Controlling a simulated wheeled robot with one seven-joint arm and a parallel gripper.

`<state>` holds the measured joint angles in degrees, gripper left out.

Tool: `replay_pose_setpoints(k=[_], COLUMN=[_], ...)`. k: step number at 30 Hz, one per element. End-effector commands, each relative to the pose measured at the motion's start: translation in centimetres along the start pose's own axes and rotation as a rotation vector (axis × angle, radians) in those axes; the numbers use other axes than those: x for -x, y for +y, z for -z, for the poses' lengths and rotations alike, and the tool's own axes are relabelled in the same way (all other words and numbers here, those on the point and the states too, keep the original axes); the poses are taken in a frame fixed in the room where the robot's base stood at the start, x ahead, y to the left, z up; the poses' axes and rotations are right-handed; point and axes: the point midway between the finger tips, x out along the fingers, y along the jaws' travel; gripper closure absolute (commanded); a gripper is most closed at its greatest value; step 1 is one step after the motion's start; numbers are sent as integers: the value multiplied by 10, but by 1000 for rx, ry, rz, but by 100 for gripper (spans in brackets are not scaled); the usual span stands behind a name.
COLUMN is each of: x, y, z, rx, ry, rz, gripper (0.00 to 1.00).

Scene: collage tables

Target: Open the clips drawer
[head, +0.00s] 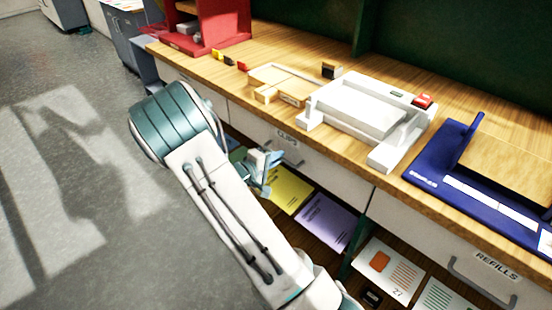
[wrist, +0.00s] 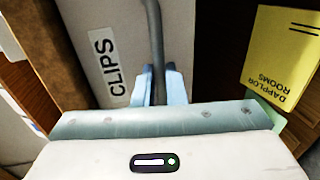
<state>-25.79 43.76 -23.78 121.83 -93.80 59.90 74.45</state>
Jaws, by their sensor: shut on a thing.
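The clips drawer (head: 250,121) is a pale front under the wooden worktop, with a CLIPS label (head: 287,138). It looks about level with the fronts beside it in the head view. In the wrist view the drawer front (wrist: 125,25) fills the upper middle, with the label (wrist: 109,66) to the left of its grey bar handle (wrist: 154,40). My gripper (head: 273,160) is at this handle. In the wrist view its two light-blue fingers (wrist: 157,84) are on either side of the bar and shut on it. The handle's lower end is hidden behind my gripper.
A refills drawer (head: 483,272) is at the lower right. Below the clips drawer, an open shelf holds a yellow booklet (head: 288,190) and a purple one (head: 325,221). A white device (head: 365,108) and a blue board (head: 440,180) stand on the worktop. The grey floor at left is clear.

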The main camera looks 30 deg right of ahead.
Motion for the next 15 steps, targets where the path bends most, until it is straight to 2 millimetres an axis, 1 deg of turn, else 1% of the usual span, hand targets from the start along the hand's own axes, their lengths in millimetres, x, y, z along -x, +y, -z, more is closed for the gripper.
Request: replay_pose_setpoints(k=[5, 8, 11, 15], x=[8, 20, 38, 72], y=[-3, -6, -10, -18], z=[0, 1, 1, 1], rx=[0, 0, 0, 0], ry=[1, 3, 4, 5], rz=[1, 2, 3, 2], gripper=[100, 100, 100, 100])
